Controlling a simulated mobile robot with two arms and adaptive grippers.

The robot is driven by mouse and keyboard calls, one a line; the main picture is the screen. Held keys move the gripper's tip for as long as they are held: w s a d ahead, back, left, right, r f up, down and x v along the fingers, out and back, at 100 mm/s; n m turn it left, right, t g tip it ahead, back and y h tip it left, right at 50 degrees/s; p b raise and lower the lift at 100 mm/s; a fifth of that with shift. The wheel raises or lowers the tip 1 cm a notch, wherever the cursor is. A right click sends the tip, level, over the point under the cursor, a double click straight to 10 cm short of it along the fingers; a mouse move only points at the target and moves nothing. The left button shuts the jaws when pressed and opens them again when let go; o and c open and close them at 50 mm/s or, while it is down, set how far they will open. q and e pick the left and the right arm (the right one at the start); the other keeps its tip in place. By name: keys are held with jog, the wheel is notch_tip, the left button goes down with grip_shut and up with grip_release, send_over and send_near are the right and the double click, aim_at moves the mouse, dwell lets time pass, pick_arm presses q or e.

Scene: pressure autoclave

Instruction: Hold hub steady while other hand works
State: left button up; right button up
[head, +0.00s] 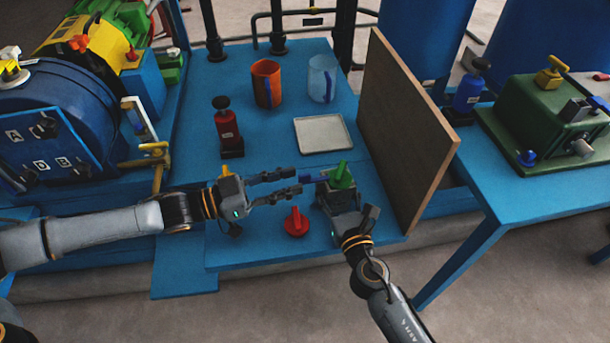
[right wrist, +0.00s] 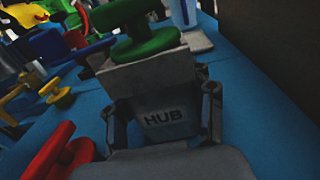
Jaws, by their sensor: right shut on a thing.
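The hub (right wrist: 165,115) is a grey block marked HUB, with a green knob (head: 342,176) on top. It stands near the table's front edge. My right gripper (right wrist: 160,112) is shut on the hub, one finger on each side; in the head view the gripper (head: 341,202) partly hides the block. A blue bar (head: 313,179) sticks out to the left beside the green knob. My left gripper (head: 298,181) is open, its fingers pointing right towards the blue bar. Its fingertips look close to the bar; I cannot tell whether they touch.
A red knob (head: 296,222) lies in front of the left gripper. A pale square tray (head: 319,134), an orange cup (head: 266,84), a light blue cup (head: 322,79) and a red bottle (head: 227,127) stand farther back. A brown board (head: 408,125) rises close on the right.

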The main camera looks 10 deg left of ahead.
aim_at(299, 179)
pick_arm(q)
jog(key=shift+x, duration=2.15)
jog(key=shift+c, duration=0.4)
